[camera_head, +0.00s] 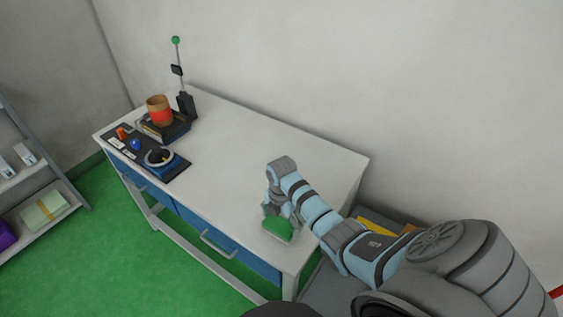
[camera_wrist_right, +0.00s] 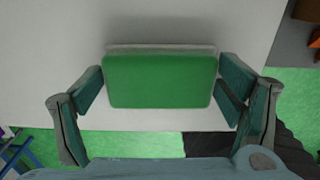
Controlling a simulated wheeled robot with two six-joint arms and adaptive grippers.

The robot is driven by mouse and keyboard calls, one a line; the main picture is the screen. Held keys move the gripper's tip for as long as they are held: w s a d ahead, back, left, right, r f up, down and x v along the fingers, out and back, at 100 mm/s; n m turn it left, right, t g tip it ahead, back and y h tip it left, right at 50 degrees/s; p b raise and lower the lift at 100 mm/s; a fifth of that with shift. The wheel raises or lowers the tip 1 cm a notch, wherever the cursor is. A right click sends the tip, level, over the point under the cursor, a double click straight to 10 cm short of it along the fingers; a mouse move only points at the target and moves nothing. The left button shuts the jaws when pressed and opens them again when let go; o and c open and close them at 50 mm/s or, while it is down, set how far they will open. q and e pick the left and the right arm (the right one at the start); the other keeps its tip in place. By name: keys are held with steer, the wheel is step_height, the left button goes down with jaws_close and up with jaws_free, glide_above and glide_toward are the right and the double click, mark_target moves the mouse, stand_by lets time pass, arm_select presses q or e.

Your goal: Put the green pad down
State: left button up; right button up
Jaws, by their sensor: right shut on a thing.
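The green pad (camera_head: 278,228) is a small flat block with a green face and a pale edge. My right gripper (camera_head: 279,216) is shut on it at the near right end of the white table (camera_head: 245,150). In the right wrist view the green pad (camera_wrist_right: 160,81) lies between the two fingers of my right gripper (camera_wrist_right: 160,88), one at each short side. The pad is over the table top near its front edge; I cannot tell whether it touches the surface. My left gripper is not in view.
At the table's far left stand an orange-and-tan cup (camera_head: 158,111), a dark mat (camera_head: 128,150) with small parts, a round-topped blue device (camera_head: 160,158) and a green-tipped pole (camera_head: 176,42). The middle of the table is clear. A shelf (camera_head: 45,222) stands at left.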

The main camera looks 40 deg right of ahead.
mark_target(281, 222)
steer(key=shift+a+r, duration=0.1)
steer(key=shift+r, duration=0.1)
steer(key=o, duration=1.4)
steer(key=shift+w+f, duration=0.1)
steer(key=shift+f, duration=0.15)
steer(key=shift+r, duration=0.1)
steer(key=shift+r, duration=0.3)
step_height(281, 222, up, 12)
steer(key=p, duration=0.2)
steer(key=shift+f, duration=0.15)
